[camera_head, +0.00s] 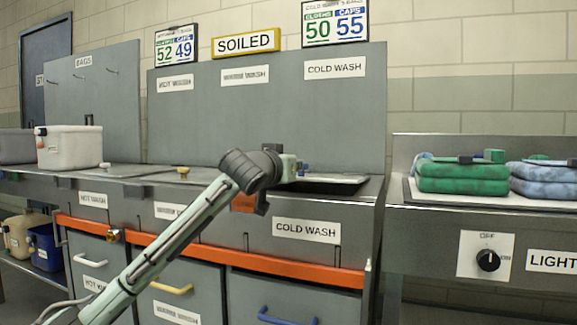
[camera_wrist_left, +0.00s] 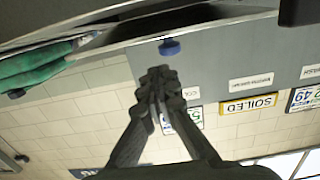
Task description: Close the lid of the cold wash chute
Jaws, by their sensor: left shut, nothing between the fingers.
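The cold wash chute is in the right bay, above the COLD WASH label (camera_head: 307,229). Its light plate (camera_head: 338,179) shows at counter level with dark gaps around it; how far the lid is raised is hard to tell. A blue knob (camera_head: 306,168) shows beside my wrist, and also in the wrist view (camera_wrist_left: 170,47). My left arm reaches across to the chute; in the head view its wrist hides part of it. In the left wrist view, turned upside down, my left gripper (camera_wrist_left: 158,82) is shut and empty, apart from the knob in the picture. My right gripper is not shown.
A grey backboard (camera_head: 220,115) rises behind the chutes. A yellow knob (camera_head: 183,172) marks the middle chute. A white bin (camera_head: 70,146) stands at left. Folded green towels (camera_head: 462,178) and blue towels (camera_head: 545,180) lie on the right counter. An orange rail (camera_head: 300,268) runs along the front.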

